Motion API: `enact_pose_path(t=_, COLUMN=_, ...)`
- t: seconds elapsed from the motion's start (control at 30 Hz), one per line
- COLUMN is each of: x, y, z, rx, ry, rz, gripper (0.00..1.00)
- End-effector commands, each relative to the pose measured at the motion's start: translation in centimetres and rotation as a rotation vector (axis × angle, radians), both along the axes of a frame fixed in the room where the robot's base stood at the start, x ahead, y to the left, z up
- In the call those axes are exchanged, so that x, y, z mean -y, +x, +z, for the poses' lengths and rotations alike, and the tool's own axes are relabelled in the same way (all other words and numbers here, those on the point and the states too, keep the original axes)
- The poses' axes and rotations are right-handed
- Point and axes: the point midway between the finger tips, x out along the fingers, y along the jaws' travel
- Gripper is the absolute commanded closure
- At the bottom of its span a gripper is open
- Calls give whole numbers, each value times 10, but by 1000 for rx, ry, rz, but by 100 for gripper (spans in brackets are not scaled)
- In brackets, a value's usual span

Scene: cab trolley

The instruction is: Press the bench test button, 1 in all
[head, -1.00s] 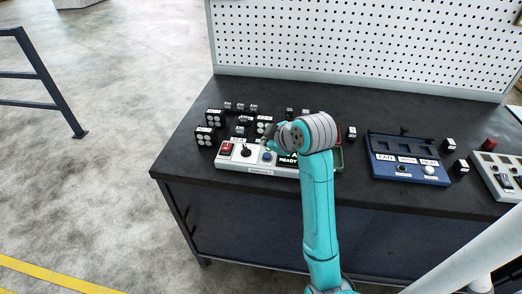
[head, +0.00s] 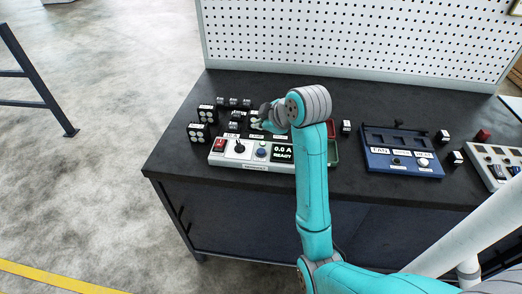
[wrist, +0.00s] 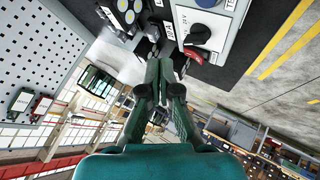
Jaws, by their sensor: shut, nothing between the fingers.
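A pale bench test panel (head: 225,160) lies near the front edge of the dark bench. It carries a red switch (head: 219,146), a black knob (head: 239,147), a round blue button (head: 262,152) and a display (head: 283,152) reading "0.0 A READY". The label lettering near the button is too small to read. My gripper (head: 268,114) is shut and empty, raised over the far side of the panel, apart from the button. In the wrist view, my closed fingers (wrist: 165,70) show beside the panel's black knob (wrist: 198,34) and red switch (wrist: 193,56); the blue button cannot be made out there.
Several small black labelled modules (head: 197,132) stand behind and left of the panel. A blue tray-like panel (head: 400,165) and another grey switch panel (head: 490,170) lie to the right. A white pegboard (head: 350,40) backs the bench (head: 345,185).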

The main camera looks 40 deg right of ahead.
Motion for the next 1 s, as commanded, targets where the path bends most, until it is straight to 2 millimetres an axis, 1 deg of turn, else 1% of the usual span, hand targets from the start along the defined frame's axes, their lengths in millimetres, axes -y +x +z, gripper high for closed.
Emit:
enact_pose_path(t=0.03, x=0, y=-1, z=-8, rx=-3, ry=2, rz=0, gripper=100)
enact_pose_path(t=0.3, x=-1, y=-1, z=-42, rx=-3, ry=3, rz=-1, gripper=100)
enact_pose_path(t=0.5, x=0, y=0, z=-62, rx=-2, ry=1, rz=1, gripper=100)
enact_pose_path(t=0.7, x=0, y=0, z=-71, rx=-1, ry=1, rz=1, gripper=100)
enact_pose_path(t=1.0, x=0, y=0, z=-73, rx=0, ry=0, rz=0, gripper=100)
